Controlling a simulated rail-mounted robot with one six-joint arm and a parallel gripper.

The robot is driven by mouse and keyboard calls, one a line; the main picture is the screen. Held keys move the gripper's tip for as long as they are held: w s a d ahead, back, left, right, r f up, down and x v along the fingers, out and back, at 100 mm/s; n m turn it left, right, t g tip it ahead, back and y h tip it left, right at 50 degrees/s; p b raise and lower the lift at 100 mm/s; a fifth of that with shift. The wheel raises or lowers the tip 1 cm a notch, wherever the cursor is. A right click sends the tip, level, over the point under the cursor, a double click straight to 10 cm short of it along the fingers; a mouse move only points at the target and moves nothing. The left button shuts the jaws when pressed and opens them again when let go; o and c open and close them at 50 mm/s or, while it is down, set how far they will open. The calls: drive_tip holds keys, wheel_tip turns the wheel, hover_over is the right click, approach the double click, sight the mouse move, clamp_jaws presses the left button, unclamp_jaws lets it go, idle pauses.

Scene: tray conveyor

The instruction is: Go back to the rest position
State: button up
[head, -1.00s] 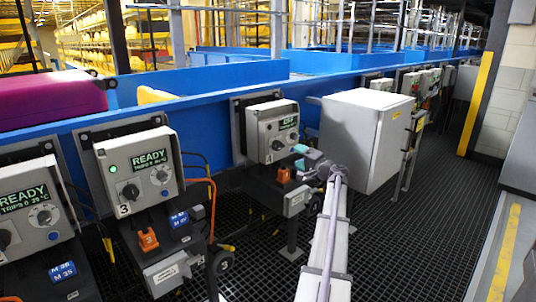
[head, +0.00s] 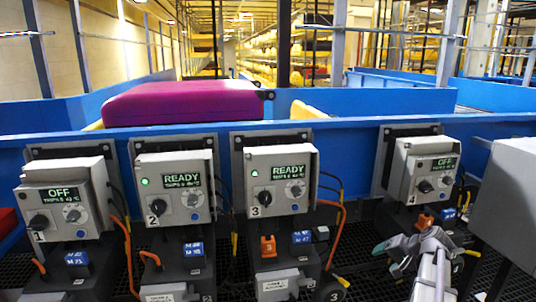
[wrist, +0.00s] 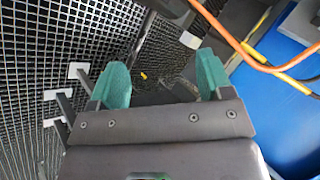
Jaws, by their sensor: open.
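My gripper (head: 398,244) is at the lower right of the head view, in front of and below control box 4 (head: 424,172). Its teal fingers stand apart with nothing between them in the wrist view (wrist: 160,78). My arm reaches up to it from the bottom edge. Box 4 reads OFF. Control box 1 (head: 65,205) also reads OFF. Control box 2 (head: 174,190) and control box 3 (head: 278,185) read READY, each with a green light.
A magenta suitcase (head: 184,103) lies on the blue conveyor (head: 330,130) behind the boxes. A grey cabinet (head: 506,200) stands close at right. Orange and yellow cables (wrist: 250,50) run near the gripper in the wrist view. Black grating (wrist: 40,60) covers the floor.

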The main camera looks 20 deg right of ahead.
drive_tip(key=s+a+f+n+g+h, duration=0.1)
drive_tip(key=s+a+n+g, duration=0.15)
drive_tip(key=a, duration=1.05)
drive_tip(key=s+a+f+n+g+h, duration=0.15)
drive_tip(key=a+n, duration=0.25)
drive_tip(key=a, duration=0.9)
drive_tip(key=s+a+f+n+g+h, duration=0.1)
drive_tip(key=s+a+f+n+g, duration=0.15)
drive_tip(key=a, duration=1.15)
wheel_tip(320, 180, up, 28)
drive_tip(key=n+p, duration=0.1)
drive_tip(key=p, duration=2.6)
drive_tip(key=shift+w+r+g+p, duration=0.15)
drive_tip(key=shift+r+g+p, duration=0.1)
drive_tip(key=shift+g+p, duration=0.15)
drive_tip(key=shift+f, duration=0.1)
